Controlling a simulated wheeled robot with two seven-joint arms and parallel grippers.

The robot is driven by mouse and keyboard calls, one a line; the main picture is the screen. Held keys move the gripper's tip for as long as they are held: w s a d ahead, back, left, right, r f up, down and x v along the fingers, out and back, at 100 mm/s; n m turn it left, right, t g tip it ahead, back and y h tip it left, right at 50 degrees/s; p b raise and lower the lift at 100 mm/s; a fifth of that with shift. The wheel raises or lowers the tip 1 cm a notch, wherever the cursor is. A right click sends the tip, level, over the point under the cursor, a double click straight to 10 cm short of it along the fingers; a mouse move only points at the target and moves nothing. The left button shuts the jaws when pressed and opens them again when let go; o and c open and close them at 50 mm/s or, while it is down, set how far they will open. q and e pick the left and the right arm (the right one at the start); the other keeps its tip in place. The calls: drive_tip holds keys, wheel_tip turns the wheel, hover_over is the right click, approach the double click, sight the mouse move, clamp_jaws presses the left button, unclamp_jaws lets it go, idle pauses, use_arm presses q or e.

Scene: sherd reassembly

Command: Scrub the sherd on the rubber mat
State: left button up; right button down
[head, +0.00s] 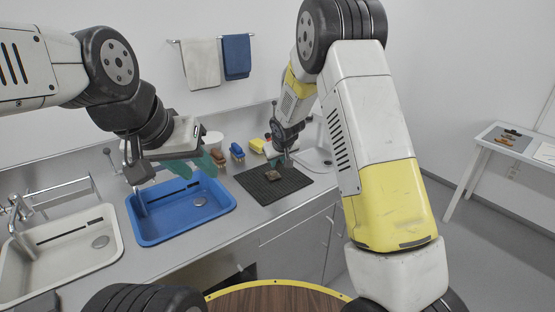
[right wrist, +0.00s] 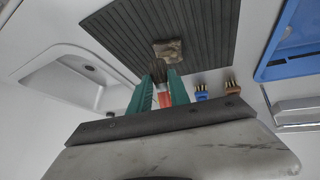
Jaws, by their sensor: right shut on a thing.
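The sherd (head: 273,175), a small brown piece, lies on the dark ribbed rubber mat (head: 262,190); it also shows in the right wrist view (right wrist: 168,50). My right gripper (head: 284,158) is above the far part of the mat. In the right wrist view its teal fingers (right wrist: 160,88) are shut on a red-handled brush (right wrist: 165,99). The dark bristles point at the sherd and end close to its edge; I cannot tell whether they touch. My left gripper (head: 200,168) is open and empty above the blue basin, its teal fingers apart.
The blue basin (head: 150,234) and a white basin (head: 105,262) lie left of the mat. Two brushes, blue (head: 236,149) and orange-brown (head: 217,156), stand behind the mat beside a yellow sponge (head: 257,145). A white shallow basin (head: 318,160) is right of it. A side table (head: 487,139) stands far right.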

drive_tip(key=shift+r, duration=2.7)
